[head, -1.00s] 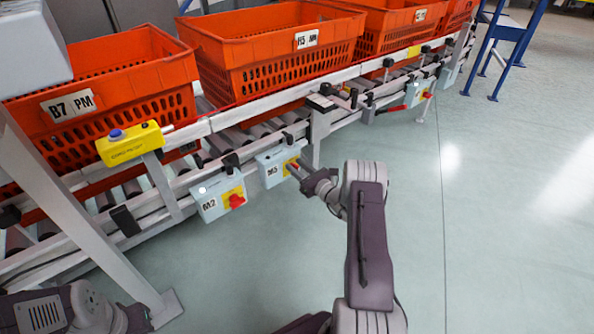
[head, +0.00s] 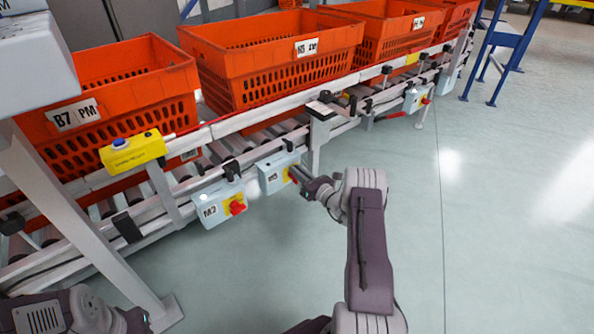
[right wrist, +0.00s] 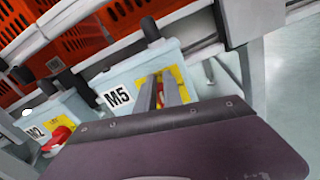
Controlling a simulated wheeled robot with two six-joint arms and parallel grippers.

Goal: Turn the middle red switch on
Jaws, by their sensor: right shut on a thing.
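Grey switch boxes with yellow plates hang along the conveyor's side rail. The middle box, M5 (head: 277,173), has its red switch (right wrist: 161,90) mostly hidden by my right gripper's fingers. My right gripper (right wrist: 171,92) is shut on that switch, with one finger on each side. It also shows in the head view (head: 299,177). The M2 box (head: 215,206) with its red knob (head: 237,208) is to the left. Another box (head: 414,101) with a red knob is farther along. My left gripper (head: 137,319) is barely visible at the bottom left; its fingers cannot be made out.
Orange totes (head: 262,62) stand on the roller conveyor behind the boxes. A yellow control box (head: 132,152) with a blue button sits on the rail at left. A slanted grey support (head: 75,225) stands at left. The floor at right is open, with a blue frame (head: 505,55) beyond.

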